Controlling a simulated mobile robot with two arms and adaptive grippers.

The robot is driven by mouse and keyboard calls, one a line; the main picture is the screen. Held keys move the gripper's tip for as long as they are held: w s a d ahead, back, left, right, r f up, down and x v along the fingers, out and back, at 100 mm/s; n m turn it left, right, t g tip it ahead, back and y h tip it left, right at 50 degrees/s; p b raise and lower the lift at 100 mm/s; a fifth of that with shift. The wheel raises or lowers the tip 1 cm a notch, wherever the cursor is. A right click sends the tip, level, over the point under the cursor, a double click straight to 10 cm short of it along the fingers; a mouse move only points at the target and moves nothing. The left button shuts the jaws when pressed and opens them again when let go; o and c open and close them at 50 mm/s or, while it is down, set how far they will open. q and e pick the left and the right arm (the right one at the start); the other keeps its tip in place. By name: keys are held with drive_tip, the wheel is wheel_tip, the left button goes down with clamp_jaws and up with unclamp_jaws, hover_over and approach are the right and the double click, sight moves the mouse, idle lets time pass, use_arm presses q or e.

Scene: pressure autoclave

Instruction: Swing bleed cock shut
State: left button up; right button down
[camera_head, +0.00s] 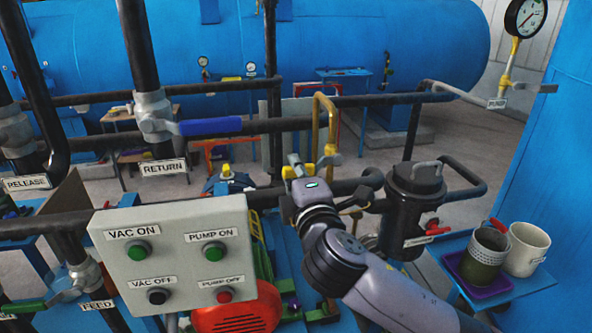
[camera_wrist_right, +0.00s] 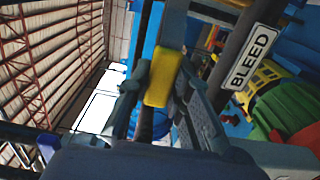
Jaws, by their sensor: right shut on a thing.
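The bleed cock's yellow handle (camera_wrist_right: 163,76) sits between the two fingers of my right gripper (camera_wrist_right: 160,92) in the right wrist view. The fingers are shut on it. A label reading BLEED (camera_wrist_right: 254,57) is on the dark pipe beside it. In the head view, my right gripper (camera_head: 298,165) is just beyond the button box, at the foot of a bent yellow pipe (camera_head: 331,112). Yellow cock parts (camera_head: 328,160) show to its right; the gripper and wrist hide much of the cock there. My left gripper is not in view.
The grey button box (camera_head: 175,250) stands in front on the left. A blue-handled RETURN valve (camera_head: 208,127) is to the left. A black canister (camera_head: 412,205) stands right of my wrist. Two cups, one dark (camera_head: 482,258) and one pale (camera_head: 527,250), stand at the right. Dark pipes surround the gripper.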

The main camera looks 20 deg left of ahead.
drive_tip(key=shift+f, duration=0.2)
drive_tip(key=c, duration=1.8)
unclamp_jaws()
drive_tip(key=o, duration=0.4)
drive_tip(key=shift+r, duration=0.1)
drive_tip(key=shift+c, duration=0.2)
drive_tip(key=v, duration=1.2)
